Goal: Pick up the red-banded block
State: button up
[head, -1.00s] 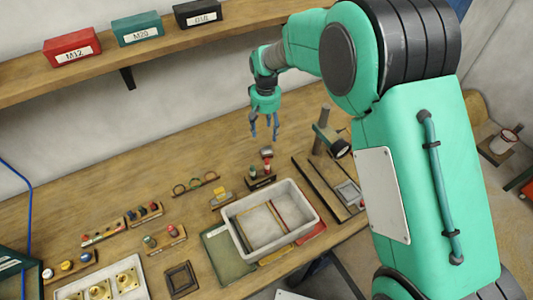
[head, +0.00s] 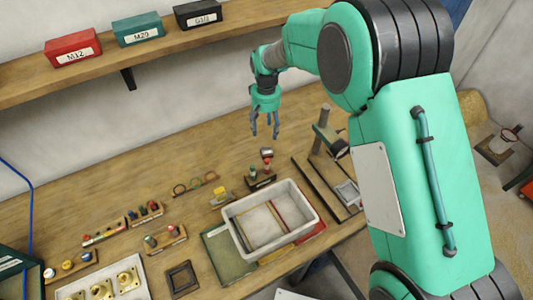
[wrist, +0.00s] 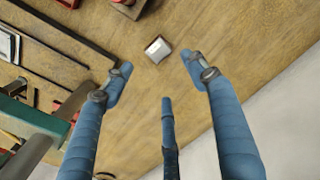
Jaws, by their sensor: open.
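A small block (head: 266,153) with a pale top and a darker, reddish side stands on the wooden bench, behind the white tray. It appears to be the red-banded block, but its band is too small to make out clearly. In the wrist view the same block (wrist: 158,49) sits beyond the fingertips, roughly between the two outer fingers. My gripper (head: 265,134) hangs fingers down above the bench, behind and above the block. In the wrist view my gripper (wrist: 155,85) is open, with its three blue fingers spread and nothing between them.
A dark rack (head: 260,181) with small coloured pieces stands just in front of the block. The white tray (head: 235,238) is nearer. A drill stand (head: 327,120) rises to the right. The bench left of my gripper is clear.

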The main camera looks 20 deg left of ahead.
aim_at(266, 149)
jog(key=shift+f, duration=0.15)
jog(key=shift+f+b, duration=0.4)
jog(key=shift+f, duration=3.8)
jog(key=shift+f+b, duration=0.3)
jog(key=shift+f, duration=2.3)
jog(key=shift+c, duration=0.5)
grip_shut()
